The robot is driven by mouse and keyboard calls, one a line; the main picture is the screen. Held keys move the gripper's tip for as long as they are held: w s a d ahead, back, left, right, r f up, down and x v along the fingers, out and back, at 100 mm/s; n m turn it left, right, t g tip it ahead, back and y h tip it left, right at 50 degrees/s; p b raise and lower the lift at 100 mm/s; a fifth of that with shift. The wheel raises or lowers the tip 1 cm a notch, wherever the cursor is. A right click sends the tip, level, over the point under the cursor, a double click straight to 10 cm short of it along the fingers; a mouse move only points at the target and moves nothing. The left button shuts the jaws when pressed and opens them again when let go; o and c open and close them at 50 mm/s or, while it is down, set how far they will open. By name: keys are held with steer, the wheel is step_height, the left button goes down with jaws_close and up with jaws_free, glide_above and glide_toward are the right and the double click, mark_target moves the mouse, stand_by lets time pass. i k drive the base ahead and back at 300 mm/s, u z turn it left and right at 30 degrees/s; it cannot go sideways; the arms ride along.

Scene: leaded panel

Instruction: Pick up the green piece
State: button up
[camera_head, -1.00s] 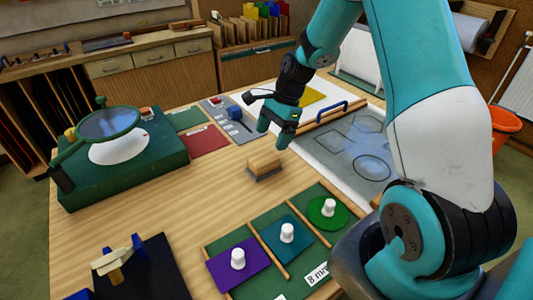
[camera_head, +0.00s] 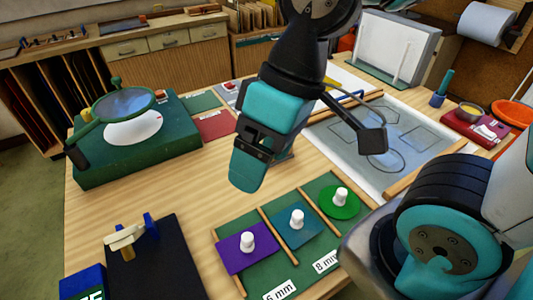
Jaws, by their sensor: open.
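The green piece (camera_head: 340,207) is a round disc with a white knob on top. It lies in the right-hand compartment of a green tray (camera_head: 268,262) with wooden dividers. A teal square piece (camera_head: 297,231) and a purple square piece (camera_head: 247,249), each with a white knob, lie in the compartments to its left. My gripper (camera_head: 246,185) is in the air above the table, up and to the left of the green piece, and touches none of the pieces. It is open and seems empty; its fingers overlap in this view.
A magnifier on a green box (camera_head: 90,170) stands at the left. A black mat (camera_head: 155,275) with a wooden-and-blue tool lies at the front left. A drawing sheet (camera_head: 330,140) with outlined shapes lies behind the tray. Bare wood (camera_head: 180,195) shows left of my gripper.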

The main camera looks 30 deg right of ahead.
mark_target(338, 202)
steer(key=z, duration=1.9)
steer(key=k, duration=1.05)
steer(key=u, duration=0.7)
steer(key=i, duration=0.5)
